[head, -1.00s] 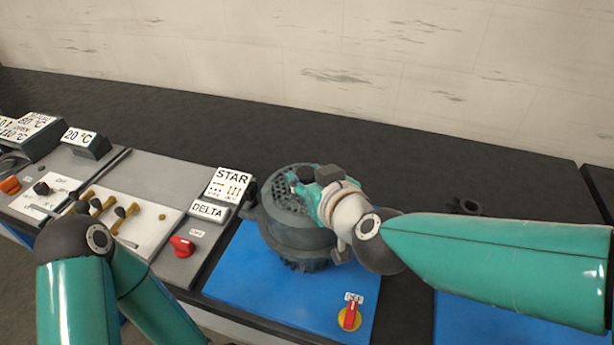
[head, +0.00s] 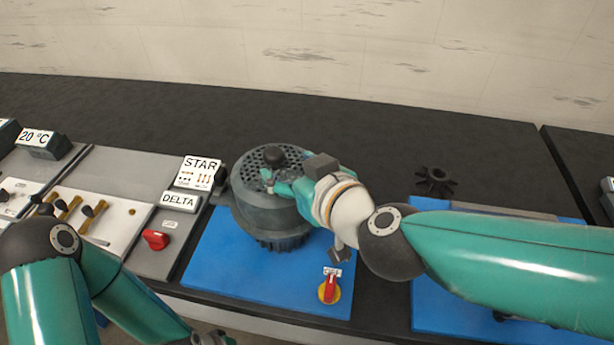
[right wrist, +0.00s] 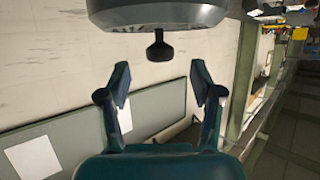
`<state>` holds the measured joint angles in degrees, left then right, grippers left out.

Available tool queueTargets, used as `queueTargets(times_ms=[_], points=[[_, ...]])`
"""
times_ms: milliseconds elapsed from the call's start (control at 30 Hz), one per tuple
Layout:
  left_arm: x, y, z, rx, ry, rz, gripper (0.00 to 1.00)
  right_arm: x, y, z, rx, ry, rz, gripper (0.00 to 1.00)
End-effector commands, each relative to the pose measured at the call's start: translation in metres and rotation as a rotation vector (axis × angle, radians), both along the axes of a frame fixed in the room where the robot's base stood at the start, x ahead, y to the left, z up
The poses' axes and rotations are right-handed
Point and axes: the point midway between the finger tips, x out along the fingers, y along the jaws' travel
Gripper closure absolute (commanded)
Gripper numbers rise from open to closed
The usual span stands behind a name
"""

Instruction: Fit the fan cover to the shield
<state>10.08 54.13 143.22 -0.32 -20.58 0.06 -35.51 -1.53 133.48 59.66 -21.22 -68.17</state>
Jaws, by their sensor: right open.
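The fan cover (head: 245,166), a dark grey cap with a perforated top and a black knob (head: 277,154), sits on the grey ribbed shield (head: 283,241) over the blue mat; whether it is fully seated I cannot tell. My right gripper (head: 270,181) is open beside the knob, over the cover's near side. In the right wrist view the knob (right wrist: 160,48) and the cover's rim (right wrist: 157,15) lie beyond the spread, empty fingers (right wrist: 160,82). Only a small piece of what may be my left gripper (head: 212,339) shows at the bottom edge.
A red and yellow switch (head: 330,288) sits in front of the shield. A panel with STAR (head: 199,172) and DELTA (head: 179,199) signs adjoins on the left.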

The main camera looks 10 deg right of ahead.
Motion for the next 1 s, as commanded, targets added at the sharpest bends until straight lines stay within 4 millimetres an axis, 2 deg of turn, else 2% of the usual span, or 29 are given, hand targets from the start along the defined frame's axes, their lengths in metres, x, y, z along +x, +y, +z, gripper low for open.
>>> queueTargets(times_ms=[133,400,1000], points=[[0.0,0.0,0.0,0.0,0.0,0.0,0.6,-0.022,-0.009,0.011,0.004,-0.003,0.001,0.35],[0.0,0.0,0.0,0.0,0.0,0.0,0.6,-0.041,-0.019,0.019,0.0,-0.002,-0.001,0.35],[0.0,0.0,-0.001,0.0,0.0,0.0,0.6,-0.044,-0.02,0.02,0.0,0.0,-0.001,0.35]])
